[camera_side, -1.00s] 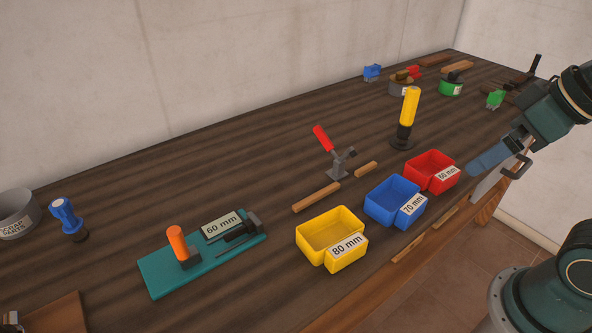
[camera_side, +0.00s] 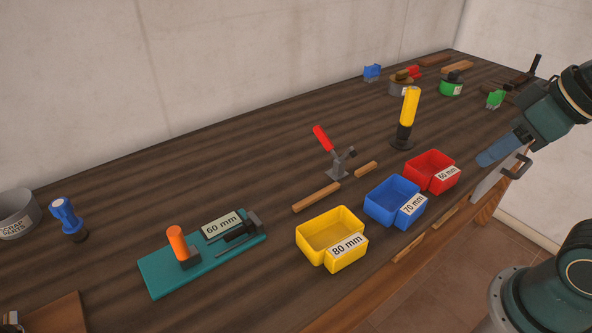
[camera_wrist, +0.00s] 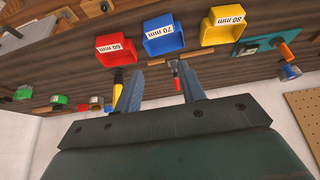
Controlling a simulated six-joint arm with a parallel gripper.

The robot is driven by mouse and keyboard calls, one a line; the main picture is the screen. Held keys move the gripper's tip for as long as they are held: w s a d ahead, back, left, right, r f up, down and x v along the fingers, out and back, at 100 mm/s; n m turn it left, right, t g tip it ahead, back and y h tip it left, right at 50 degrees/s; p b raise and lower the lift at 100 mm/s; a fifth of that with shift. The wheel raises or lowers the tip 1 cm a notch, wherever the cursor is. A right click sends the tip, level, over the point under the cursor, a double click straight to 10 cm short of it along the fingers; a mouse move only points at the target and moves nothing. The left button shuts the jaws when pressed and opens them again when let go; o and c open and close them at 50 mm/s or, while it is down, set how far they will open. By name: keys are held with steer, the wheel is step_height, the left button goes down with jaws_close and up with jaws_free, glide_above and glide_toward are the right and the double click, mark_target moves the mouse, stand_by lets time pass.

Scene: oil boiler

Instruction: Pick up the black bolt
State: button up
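A teal board (camera_side: 160,281) lies at the front left of the bench, carrying an orange-handled piece (camera_side: 176,241), a "60 mm" display (camera_side: 221,226) and a dark bar-like part (camera_side: 240,232). This dark part may be the black bolt or part of the fixture; it is too small to tell. The teal board also shows at the upper right of the wrist view (camera_wrist: 243,50). My gripper (camera_side: 484,162) is off to the right of the red bin, far from the board. In the wrist view its two fingers (camera_wrist: 160,82) stand apart with nothing between them.
Yellow (camera_side: 318,232), blue (camera_side: 392,192) and red (camera_side: 428,165) bins stand along the front edge. A red-handled clamp (camera_side: 335,160), a yellow-handled tool (camera_side: 408,110) and a blue-handled tool (camera_side: 66,215) stand upright.

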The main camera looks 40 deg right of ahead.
steer(key=w+a+r+n+g, duration=0.1)
steer(key=w+a+r+n, duration=0.35)
steer(key=w, duration=0.45)
steer(key=n+g, duration=0.5)
steer(key=n, duration=0.9)
glide_above(240, 228)
step_height(240, 228, down, 10)
steer(key=shift+f, duration=0.2)
steer(key=shift+m, duration=0.25)
steer(key=shift+f, duration=4.3)
